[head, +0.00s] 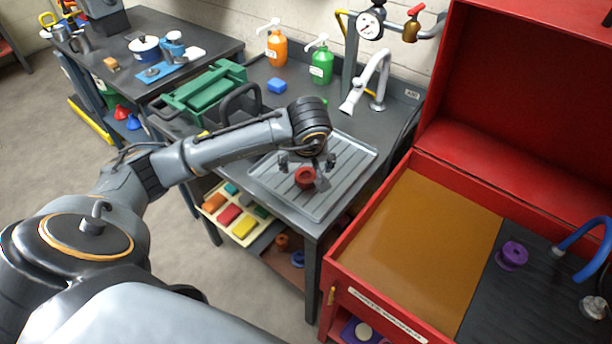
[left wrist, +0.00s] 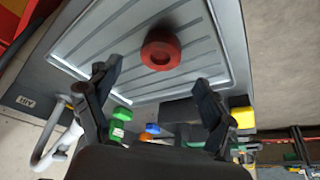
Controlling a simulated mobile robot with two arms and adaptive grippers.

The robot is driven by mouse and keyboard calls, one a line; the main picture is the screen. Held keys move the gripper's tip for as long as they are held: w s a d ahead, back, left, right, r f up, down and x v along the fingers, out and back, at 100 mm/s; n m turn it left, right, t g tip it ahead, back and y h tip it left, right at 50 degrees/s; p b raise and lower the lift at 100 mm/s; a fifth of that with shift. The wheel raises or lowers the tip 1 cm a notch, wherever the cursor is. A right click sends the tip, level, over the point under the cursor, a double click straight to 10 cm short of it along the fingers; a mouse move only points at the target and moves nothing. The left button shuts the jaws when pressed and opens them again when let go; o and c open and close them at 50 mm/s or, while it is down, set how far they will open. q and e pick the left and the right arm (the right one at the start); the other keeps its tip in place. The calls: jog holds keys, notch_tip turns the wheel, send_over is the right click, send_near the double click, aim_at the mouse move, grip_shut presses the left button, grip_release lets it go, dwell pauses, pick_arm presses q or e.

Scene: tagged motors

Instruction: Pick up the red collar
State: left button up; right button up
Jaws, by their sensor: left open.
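The red collar (head: 305,177) is a small thick ring lying on the grey ribbed drain tray (head: 341,196). In the left wrist view the collar (left wrist: 161,48) lies on the tray's ribs, a little beyond the fingertips. My left gripper (head: 302,164) is over the tray, just above the collar, with its fingers on either side in the head view. In the left wrist view the left gripper (left wrist: 158,82) is open and empty, its fingers wide apart. The collar appears apart from both fingers. My right gripper is not in view.
A white tap (head: 375,85) rises behind the drain tray. A green container (head: 203,93) stands at the bench's left, with orange (head: 277,47) and green (head: 321,66) bottles behind. A red cabinet (head: 345,250) with a purple collar (head: 512,255) inside stands at right.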

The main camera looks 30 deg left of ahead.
aim_at(306, 175)
pick_arm(q)
jog(key=p+x, duration=0.2)
jog(key=x, duration=0.2)
jog(key=shift+w+a+f, duration=0.15)
jog(key=shift+w+f, duration=0.05)
jog(key=shift+f, duration=0.4)
jog(key=shift+r, duration=0.1)
jog(key=c, duration=1.6)
